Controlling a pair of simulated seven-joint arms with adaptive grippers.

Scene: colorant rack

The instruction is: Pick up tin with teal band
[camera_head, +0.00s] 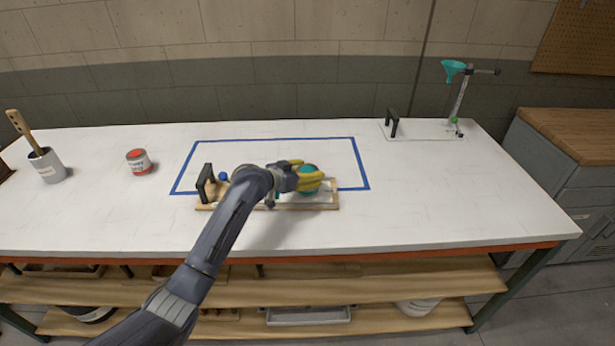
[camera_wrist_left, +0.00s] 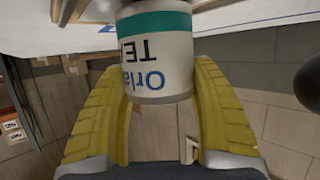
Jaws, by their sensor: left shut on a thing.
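The tin with the teal band (camera_wrist_left: 157,50) is white with dark lettering and fills the upper middle of the left wrist view. Its teal top (camera_head: 310,172) shows in the head view, over the right part of the wooden rack (camera_head: 325,206). My left gripper (camera_head: 312,180) has its yellow fingers on either side of the tin and is shut on it. The fingers also show in the left wrist view (camera_wrist_left: 160,108). I cannot tell whether the tin's base touches the rack. My right gripper is not in view.
The rack has a black handle (camera_head: 205,184) at its left end. A tin with a red band (camera_head: 139,162) and a cup with a brush (camera_head: 48,167) stand to the left. A stand with a teal funnel (camera_head: 454,69) is at the back right. The table's right side is clear.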

